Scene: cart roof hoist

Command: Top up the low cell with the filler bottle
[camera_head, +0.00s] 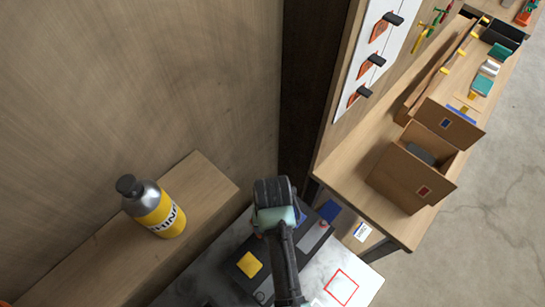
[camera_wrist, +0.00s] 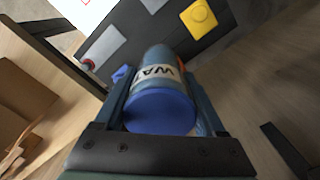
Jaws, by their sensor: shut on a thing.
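My gripper (camera_wrist: 160,84) is shut on the filler bottle (camera_wrist: 160,112), a bluish-grey bottle with a blue end towards the camera and a label whose visible letters read "WA". In the head view my gripper (camera_head: 275,218) is above the dark battery (camera_head: 240,284), and my arm covers its middle. The battery also shows beyond the bottle in the wrist view (camera_wrist: 125,40). It has a yellow cap (camera_head: 249,264), grey plates (camera_head: 312,235) and a red terminal (camera_head: 323,224). The bottle's far end and any cell opening under it are hidden. Which cell is low cannot be told.
A grey and yellow bottle (camera_head: 158,208) stands on a wooden ledge (camera_head: 203,187) at left. A red-outlined square (camera_head: 341,287) marks the pale worktop right of the battery. Open wooden boxes (camera_head: 403,187) stand on the bench at right. A blue item (camera_head: 329,210) lies behind the battery.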

